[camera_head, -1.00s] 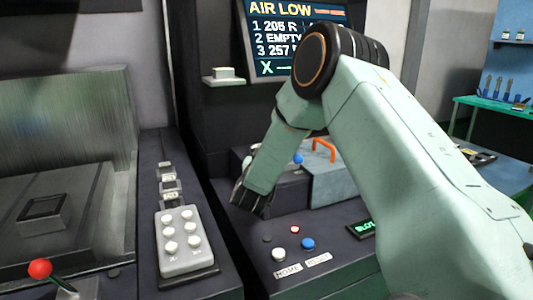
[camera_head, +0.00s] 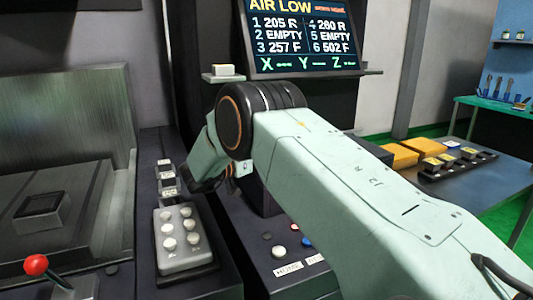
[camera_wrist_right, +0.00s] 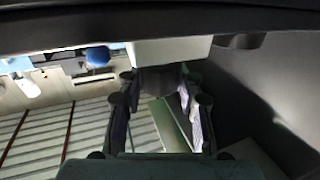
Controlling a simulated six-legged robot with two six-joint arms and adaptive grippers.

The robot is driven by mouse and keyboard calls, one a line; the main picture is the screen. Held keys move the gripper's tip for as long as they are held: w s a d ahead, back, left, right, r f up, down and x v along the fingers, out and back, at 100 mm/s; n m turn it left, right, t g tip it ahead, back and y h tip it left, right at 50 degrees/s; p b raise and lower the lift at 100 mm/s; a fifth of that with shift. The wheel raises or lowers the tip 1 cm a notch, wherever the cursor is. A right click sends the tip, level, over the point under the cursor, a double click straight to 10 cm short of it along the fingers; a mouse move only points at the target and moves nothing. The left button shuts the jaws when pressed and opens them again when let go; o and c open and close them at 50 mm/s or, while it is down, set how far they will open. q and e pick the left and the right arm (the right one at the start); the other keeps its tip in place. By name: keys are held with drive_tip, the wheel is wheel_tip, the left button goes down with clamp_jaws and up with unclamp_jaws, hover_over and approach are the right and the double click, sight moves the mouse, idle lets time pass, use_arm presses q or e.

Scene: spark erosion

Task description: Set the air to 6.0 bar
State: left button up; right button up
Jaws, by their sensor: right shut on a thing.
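The screen (camera_head: 303,35) reads AIR LOW at the top, above numbered rows. My right arm comes in from the right in the head view, and its gripper (camera_head: 202,183) is by the row of small labelled parts (camera_head: 167,175) above the button pad; its fingers are mostly hidden. In the right wrist view my right gripper (camera_wrist_right: 160,88) is shut on a dark, rounded thing (camera_wrist_right: 160,78) under a white block (camera_wrist_right: 168,50). That thing looks like a knob, but I cannot tell for sure. No pressure reading is legible. My left gripper is not in view.
A grey button pad (camera_head: 184,240) stands below the gripper. A red-balled lever (camera_head: 37,265) is at the lower left. White (camera_head: 279,252) and blue (camera_head: 306,243) buttons sit near my forearm. A blue knob (camera_wrist_right: 97,57) shows in the wrist view.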

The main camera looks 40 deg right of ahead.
drive_tip(key=shift+m+g+b, duration=1.1)
drive_tip(key=shift+g+b, duration=0.25)
drive_tip(key=shift+g, duration=0.35)
drive_tip(key=shift+w+r+g+b, duration=0.1)
drive_tip(key=shift+g+b, duration=0.2)
drive_tip(key=shift+b, duration=0.05)
drive_tip(key=shift+r, duration=0.15)
idle(1.2)
drive_tip(key=o, duration=1.2)
drive_tip(key=shift+w+f, duration=0.15)
drive_tip(key=shift+f, duration=0.1)
drive_tip(key=shift+s, duration=0.2)
drive_tip(key=a, duration=0.2)
drive_tip(key=w+a, duration=0.1)
drive_tip(key=a, duration=0.4)
drive_tip(key=shift+w+a, duration=0.1)
drive_tip(key=shift+w, duration=0.15)
